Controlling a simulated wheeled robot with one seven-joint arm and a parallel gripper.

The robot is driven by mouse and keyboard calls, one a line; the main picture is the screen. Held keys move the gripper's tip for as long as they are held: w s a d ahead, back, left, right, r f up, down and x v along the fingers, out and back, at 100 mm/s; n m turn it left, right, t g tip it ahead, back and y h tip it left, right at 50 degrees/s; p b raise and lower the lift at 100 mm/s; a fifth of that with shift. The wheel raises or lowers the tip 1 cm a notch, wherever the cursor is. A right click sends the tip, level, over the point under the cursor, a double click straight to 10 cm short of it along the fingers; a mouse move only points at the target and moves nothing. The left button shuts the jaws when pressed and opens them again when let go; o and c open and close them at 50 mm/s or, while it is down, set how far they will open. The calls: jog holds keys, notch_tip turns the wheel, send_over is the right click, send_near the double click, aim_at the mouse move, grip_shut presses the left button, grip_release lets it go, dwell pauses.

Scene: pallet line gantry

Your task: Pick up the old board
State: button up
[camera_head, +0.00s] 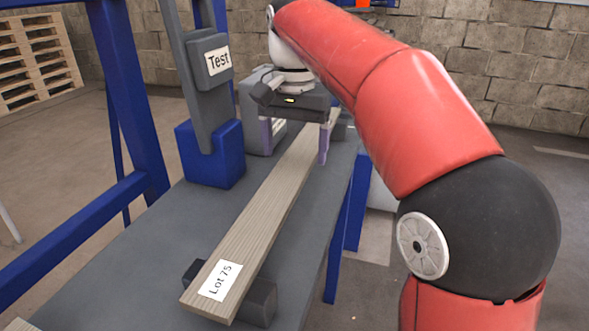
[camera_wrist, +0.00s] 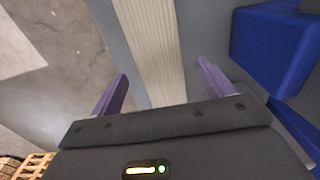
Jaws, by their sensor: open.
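A long pale wooden board (camera_head: 255,229) with a white label reading "Lot 75" lies lengthwise on dark supports above a grey bench. My gripper (camera_head: 295,146) is open and empty near the board's far part. Its two purple fingers point down, one on each side of the board. In the wrist view the board (camera_wrist: 153,45) runs between the open fingers of my gripper (camera_wrist: 163,70), with a gap on both sides. I cannot tell how far the fingertips reach down beside the board. The board's far end is partly hidden by my gripper.
The grey bench (camera_head: 140,240) carries a dark support block (camera_head: 262,303) under the near end. A blue holder (camera_head: 210,155) with a grey post marked "Test" (camera_head: 218,61) stands left of the board. Blue frame posts (camera_head: 128,90) rise at left. Pallets (camera_head: 38,60) stand behind.

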notch_tip(320, 180, down, 2)
jog(key=shift+f, duration=0.1)
jog(key=c, duration=1.3)
